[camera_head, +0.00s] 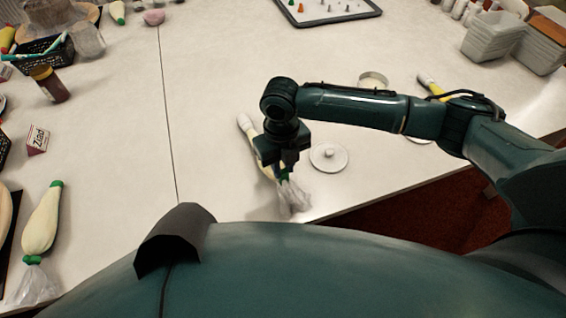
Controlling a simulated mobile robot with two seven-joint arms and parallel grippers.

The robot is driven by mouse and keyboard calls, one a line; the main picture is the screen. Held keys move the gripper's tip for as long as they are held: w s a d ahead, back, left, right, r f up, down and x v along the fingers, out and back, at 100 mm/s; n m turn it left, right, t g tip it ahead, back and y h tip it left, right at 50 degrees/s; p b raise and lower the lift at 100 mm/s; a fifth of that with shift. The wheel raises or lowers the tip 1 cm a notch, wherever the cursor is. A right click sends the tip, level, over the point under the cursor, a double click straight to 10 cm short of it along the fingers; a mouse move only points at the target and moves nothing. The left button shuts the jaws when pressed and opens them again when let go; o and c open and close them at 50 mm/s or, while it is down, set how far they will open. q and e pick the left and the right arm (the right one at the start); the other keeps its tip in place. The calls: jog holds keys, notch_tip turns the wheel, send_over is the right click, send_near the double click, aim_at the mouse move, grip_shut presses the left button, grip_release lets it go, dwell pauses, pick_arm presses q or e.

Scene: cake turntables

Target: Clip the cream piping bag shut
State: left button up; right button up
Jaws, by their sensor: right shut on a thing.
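A cream piping bag (249,132) lies on the pale worktop under my right gripper, its pale nozzle end up and left. Its clear, crumpled open end (294,200) spreads toward the table's front edge. My right gripper (287,170) points down over the bag's neck and is shut on a small green clip (286,178). The clip is at the neck, between cream and clear plastic; the gripper hides much of it, so I cannot tell whether it is fully closed around the bag. My left gripper is out of view.
A white round turntable (323,164) stands just right of the gripper. Another piping bag (42,222) with a green clip lies at left. A jar (50,84) and a small box (38,140) stand at left. The centre worktop is clear.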

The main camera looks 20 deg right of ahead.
jog(key=shift+s+f+b, duration=0.1)
jog(key=shift+f+b, duration=0.2)
jog(key=shift+f, duration=1.1)
dwell(1.3)
jog(key=o, duration=0.9)
notch_tip(320, 180, up, 5)
jog(key=p, duration=0.5)
jog(key=shift+f, duration=0.2)
jog(key=shift+r+p, duration=0.5)
jog(key=shift+r, duration=0.25)
